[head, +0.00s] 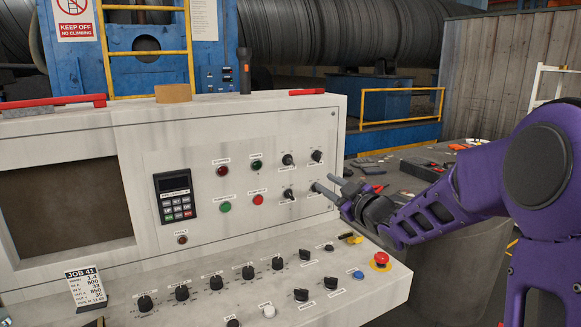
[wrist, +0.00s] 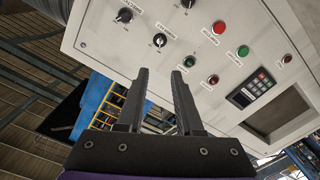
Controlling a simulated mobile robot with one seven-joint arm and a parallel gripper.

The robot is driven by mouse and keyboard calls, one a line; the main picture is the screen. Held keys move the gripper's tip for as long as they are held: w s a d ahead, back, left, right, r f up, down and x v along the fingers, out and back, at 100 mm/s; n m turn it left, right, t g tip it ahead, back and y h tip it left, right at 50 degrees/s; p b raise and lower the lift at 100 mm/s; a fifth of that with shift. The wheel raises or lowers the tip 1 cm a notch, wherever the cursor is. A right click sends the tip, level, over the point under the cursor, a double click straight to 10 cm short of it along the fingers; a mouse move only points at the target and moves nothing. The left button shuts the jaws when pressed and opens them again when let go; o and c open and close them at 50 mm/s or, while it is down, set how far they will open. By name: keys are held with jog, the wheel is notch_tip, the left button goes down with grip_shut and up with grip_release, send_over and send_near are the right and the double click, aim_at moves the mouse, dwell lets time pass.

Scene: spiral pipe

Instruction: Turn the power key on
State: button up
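The grey control console (head: 135,235) fills the left and middle of the head view. A small black-and-yellow piece (head: 351,238), perhaps the power key, sits on its sloped desk near the right end; its label and turn position are too small to read. My gripper (head: 325,183) is in front of the upright panel's right end, above and left of that piece. In the wrist view my gripper (wrist: 160,72) has its two dark fingers apart with nothing between them. Black rotary knobs (wrist: 160,40) show on the panel beyond the fingertips. The yellow piece is not visible there.
A red emergency-stop button (head: 381,259) and a blue button (head: 358,275) lie close to the yellow piece. Several black knobs (head: 248,272) line the desk. A keypad (head: 174,197) is on the panel. A cluttered dark table (head: 420,165) stands behind my arm.

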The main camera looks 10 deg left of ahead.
aim_at(293, 163)
jog(key=p+x, duration=0.1)
jog(key=x, duration=1.6)
jog(key=shift+a, duration=0.1)
jog(key=shift+c, duration=0.3)
grip_shut()
dwell(0.5)
